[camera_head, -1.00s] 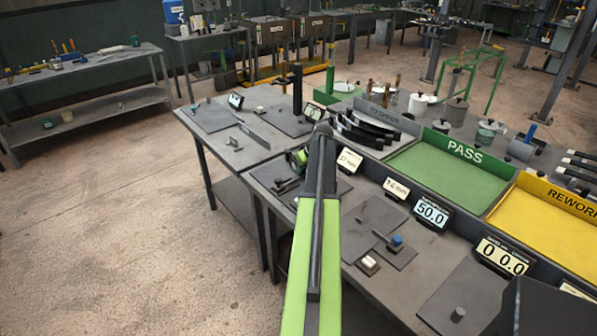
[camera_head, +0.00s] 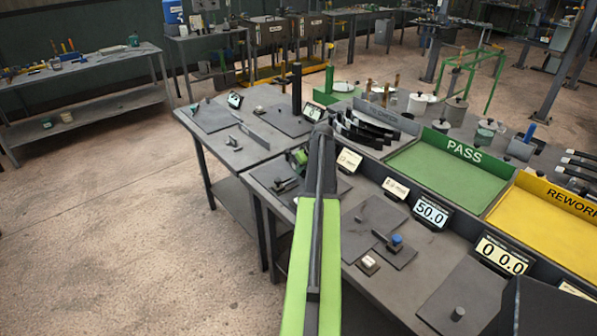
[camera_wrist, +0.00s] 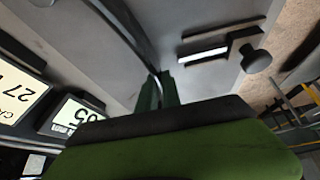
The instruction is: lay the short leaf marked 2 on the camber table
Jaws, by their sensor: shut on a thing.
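In the wrist view, my gripper (camera_wrist: 160,92) shows dark green fingers shut on a thin, dark, curved strip (camera_wrist: 132,38), seen nearly edge-on. This looks like the leaf; no mark 2 can be read on it. In the head view, my gripper (camera_head: 298,159) is small and partly hidden by my arm, above the bench, and the strip cannot be made out. A display reading 27 (camera_wrist: 17,92), its label beginning with CA, stands left in the wrist view. It may belong to the camber table, but I cannot tell which surface that is.
A fixture with a pale slot (camera_wrist: 205,54) and a round knob (camera_wrist: 256,60) are near the strip. Several dark curved leaves rest in a rack (camera_head: 362,132) behind my gripper. The green PASS tray (camera_head: 440,168) and yellow REWORK tray (camera_head: 540,220) are to the right.

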